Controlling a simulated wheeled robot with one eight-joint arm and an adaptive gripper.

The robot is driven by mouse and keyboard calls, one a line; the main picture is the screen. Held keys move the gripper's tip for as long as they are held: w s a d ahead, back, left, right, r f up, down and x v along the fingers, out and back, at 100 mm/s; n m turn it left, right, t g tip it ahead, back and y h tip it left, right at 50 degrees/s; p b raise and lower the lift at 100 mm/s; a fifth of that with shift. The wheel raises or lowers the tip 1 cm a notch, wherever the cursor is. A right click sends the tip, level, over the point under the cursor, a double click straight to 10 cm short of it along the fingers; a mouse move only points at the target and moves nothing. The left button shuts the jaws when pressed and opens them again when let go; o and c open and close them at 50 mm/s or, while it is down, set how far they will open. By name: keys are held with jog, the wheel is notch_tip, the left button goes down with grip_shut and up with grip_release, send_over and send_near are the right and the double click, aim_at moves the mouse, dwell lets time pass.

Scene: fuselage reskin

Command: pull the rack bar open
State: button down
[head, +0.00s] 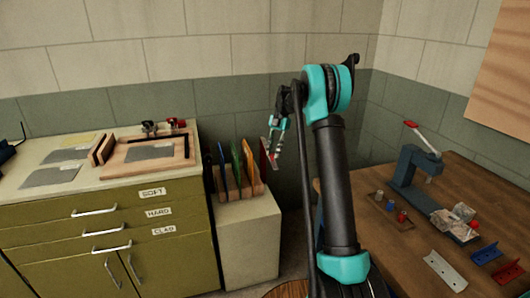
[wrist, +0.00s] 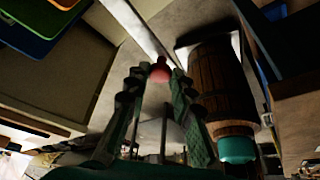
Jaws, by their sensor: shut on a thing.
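The rack (head: 222,186) stands on a pale cabinet and holds several upright coloured panels (head: 236,165). In the wrist view a pale rack bar (wrist: 137,28) runs down from the top edge to a red knob (wrist: 160,71). My gripper (head: 274,153) is at the rack's right end, beside a reddish piece in the head view. In the wrist view my gripper (wrist: 158,80) has its fingertips on both sides of the red knob, shut on it. The fingers hide part of the knob. The bar is hard to make out in the head view.
A green drawer cabinet (head: 110,236) with a wooden tray on top stands to the left. A wooden workbench (head: 385,235) with a blue press and loose parts is on the right. A wooden barrel (wrist: 215,85) shows in the wrist view.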

jog(key=shift+w+d+n, duration=0.1)
jog(key=shift+d+n, duration=0.2)
jog(key=shift+d, duration=0.4)
jog(key=c, duration=1.3)
grip_release()
jog(key=v, duration=1.2)
jog(key=shift+a, duration=0.1)
